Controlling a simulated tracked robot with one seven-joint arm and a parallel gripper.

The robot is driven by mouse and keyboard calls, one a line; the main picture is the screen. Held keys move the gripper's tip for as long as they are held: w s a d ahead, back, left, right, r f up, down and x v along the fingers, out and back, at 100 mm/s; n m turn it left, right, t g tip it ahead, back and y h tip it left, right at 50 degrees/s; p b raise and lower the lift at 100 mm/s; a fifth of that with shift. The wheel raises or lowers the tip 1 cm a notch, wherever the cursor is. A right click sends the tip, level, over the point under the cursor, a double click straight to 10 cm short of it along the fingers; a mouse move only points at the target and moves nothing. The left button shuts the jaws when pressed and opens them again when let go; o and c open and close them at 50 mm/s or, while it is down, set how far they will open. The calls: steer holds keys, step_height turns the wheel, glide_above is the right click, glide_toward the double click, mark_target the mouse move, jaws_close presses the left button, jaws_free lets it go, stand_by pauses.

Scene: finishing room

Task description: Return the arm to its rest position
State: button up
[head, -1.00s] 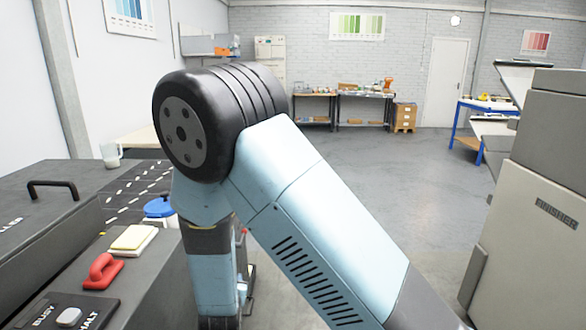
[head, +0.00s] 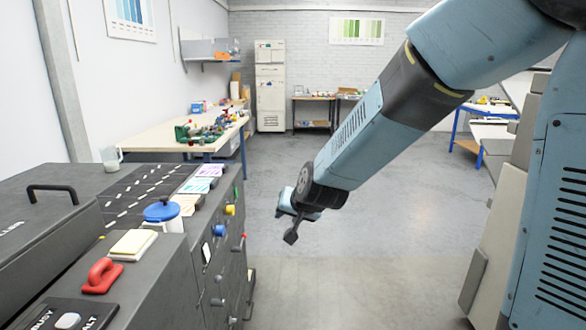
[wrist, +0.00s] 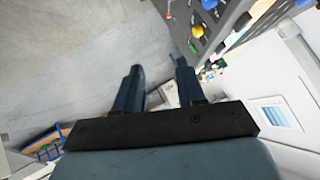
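My arm reaches in from the upper right of the head view, bent down and to the left. My gripper (head: 288,224) hangs at its lower end over the open floor, to the right of the dark machine (head: 226,262) and apart from it.
A wooden bench (head: 160,142) stands behind. The "finisher" cabinet is at right, partly behind my arm. The middle floor (head: 390,235) is clear.

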steer(key=s+d+r+n+g+h, duration=0.1)
steer(key=s+d+r, duration=0.3)
steer(key=d, duration=0.2)
steer(key=s+d+r, duration=0.4)
steer(key=s+d, duration=0.1)
steer(key=d, duration=0.2)
steer(key=s+d+r+g+h, duration=0.1)
steer(key=s+d+r+h, duration=0.2)
steer(key=s+d, duration=0.8)
steer(key=s, duration=0.3)
steer(key=shift+s+d+g, duration=0.25)
steer(key=shift+s+g, duration=0.05)
steer(key=shift+g, duration=0.1)
